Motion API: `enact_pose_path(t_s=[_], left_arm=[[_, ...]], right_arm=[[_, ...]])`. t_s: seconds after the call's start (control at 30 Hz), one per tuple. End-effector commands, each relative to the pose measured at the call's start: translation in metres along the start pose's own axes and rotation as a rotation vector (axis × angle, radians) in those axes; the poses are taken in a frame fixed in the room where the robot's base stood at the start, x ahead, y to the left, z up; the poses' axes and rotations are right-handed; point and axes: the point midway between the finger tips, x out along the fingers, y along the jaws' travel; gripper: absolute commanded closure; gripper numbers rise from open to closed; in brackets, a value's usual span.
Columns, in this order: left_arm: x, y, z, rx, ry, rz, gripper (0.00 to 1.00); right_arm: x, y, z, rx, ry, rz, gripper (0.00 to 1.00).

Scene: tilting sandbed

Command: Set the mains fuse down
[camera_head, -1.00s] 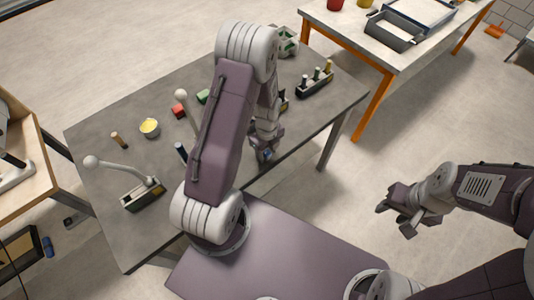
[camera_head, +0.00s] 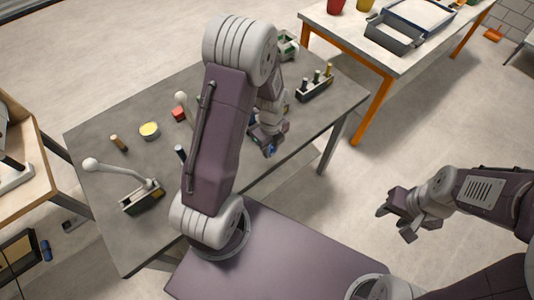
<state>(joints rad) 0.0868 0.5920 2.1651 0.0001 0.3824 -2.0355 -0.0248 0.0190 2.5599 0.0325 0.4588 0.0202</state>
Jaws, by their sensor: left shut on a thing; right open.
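My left gripper (camera_head: 269,143) is shut on a small blue piece, taken to be the mains fuse (camera_head: 271,151), near the front edge of the grey table (camera_head: 230,180). The fingers hide most of the piece, and I cannot tell whether it touches the table. My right gripper (camera_head: 396,220) is open and empty, over the floor to the right of the table. A black rack (camera_head: 314,91) with several upright coloured cylinders stands at the table's right end.
A white-knobbed lever (camera_head: 120,170) stands at the left; another white knob (camera_head: 181,96) is beside my arm. A dark cylinder (camera_head: 181,152), tan cylinder (camera_head: 118,143), yellow-filled bowl (camera_head: 149,130) and red block (camera_head: 178,114) stand between. A green-and-white box (camera_head: 287,46) is at the back.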

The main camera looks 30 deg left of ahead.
Motion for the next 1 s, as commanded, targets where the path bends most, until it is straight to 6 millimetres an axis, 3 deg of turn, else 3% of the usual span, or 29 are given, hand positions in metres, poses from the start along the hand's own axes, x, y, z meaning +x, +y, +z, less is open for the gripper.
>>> enact_pose_path(t_s=[0.3,0.43,0.6,1.0], left_arm=[[-0.042,-0.03,-0.068,0.008,0.0,-0.002,1.0],[-0.054,-0.037,-0.086,0.004,0.0,-0.001,1.0],[-0.061,-0.041,-0.095,0.001,0.001,0.002,1.0],[-0.061,-0.041,-0.096,0.001,0.001,0.002,1.0]], right_arm=[[0.008,0.0,0.001,0.0,0.0,0.0,0.57],[0.009,0.0,0.001,0.0,0.0,0.0,0.57],[0.009,0.0,0.001,0.0,0.0,0.0,0.57],[0.009,0.0,0.001,0.0,0.0,0.0,0.57]])
